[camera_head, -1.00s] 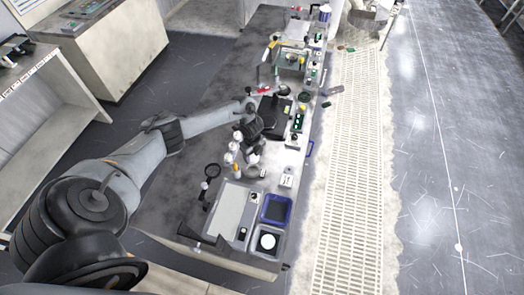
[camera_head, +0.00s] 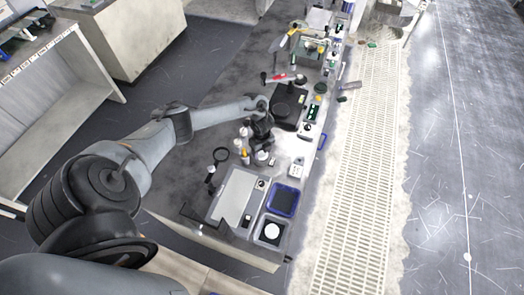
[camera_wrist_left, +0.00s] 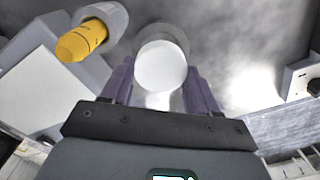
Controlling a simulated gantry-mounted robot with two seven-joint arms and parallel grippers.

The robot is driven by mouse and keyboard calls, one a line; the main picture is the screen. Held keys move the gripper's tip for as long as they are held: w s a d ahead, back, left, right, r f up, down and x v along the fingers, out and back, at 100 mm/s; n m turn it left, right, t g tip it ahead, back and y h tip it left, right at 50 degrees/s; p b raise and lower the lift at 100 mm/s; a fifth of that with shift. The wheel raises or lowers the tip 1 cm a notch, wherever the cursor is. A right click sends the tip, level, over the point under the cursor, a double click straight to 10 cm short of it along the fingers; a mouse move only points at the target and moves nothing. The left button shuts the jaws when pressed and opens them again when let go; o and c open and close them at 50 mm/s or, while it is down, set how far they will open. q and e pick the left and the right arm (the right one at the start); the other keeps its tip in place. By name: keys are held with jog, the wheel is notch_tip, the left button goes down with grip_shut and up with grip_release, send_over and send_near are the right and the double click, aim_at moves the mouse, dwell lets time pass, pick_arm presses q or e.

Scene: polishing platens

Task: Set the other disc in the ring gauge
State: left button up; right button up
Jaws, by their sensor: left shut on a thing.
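My left gripper (camera_head: 262,155) is over the bench among small bottles. In the left wrist view, the purple fingers of the left gripper (camera_wrist_left: 161,84) are shut on a white round disc (camera_wrist_left: 160,67). A grey round rim shows around the disc's far side; I cannot tell whether it is the ring gauge or whether the disc touches it. In the head view the gripper hides most of this spot. Another white round disc (camera_head: 271,232) lies in a dark square dish near the bench's front end. My right gripper is not in view.
A bottle with a yellow tip (camera_wrist_left: 84,41) stands close left of the fingers. A blue-rimmed tray (camera_head: 284,200) and a pale flat plate (camera_head: 236,195) lie nearer. Dark equipment (camera_head: 289,103) and tools fill the bench beyond.

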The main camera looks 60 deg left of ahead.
pick_arm(q)
jog(key=shift+f, duration=0.15)
dwell(0.7)
jog(key=shift+f+b, duration=0.75)
jog(key=shift+f, duration=0.1)
dwell(0.7)
jog(key=shift+f, duration=0.3)
dwell(0.5)
jog(key=shift+f, duration=0.15)
dwell(0.6)
jog(key=o, duration=1.2)
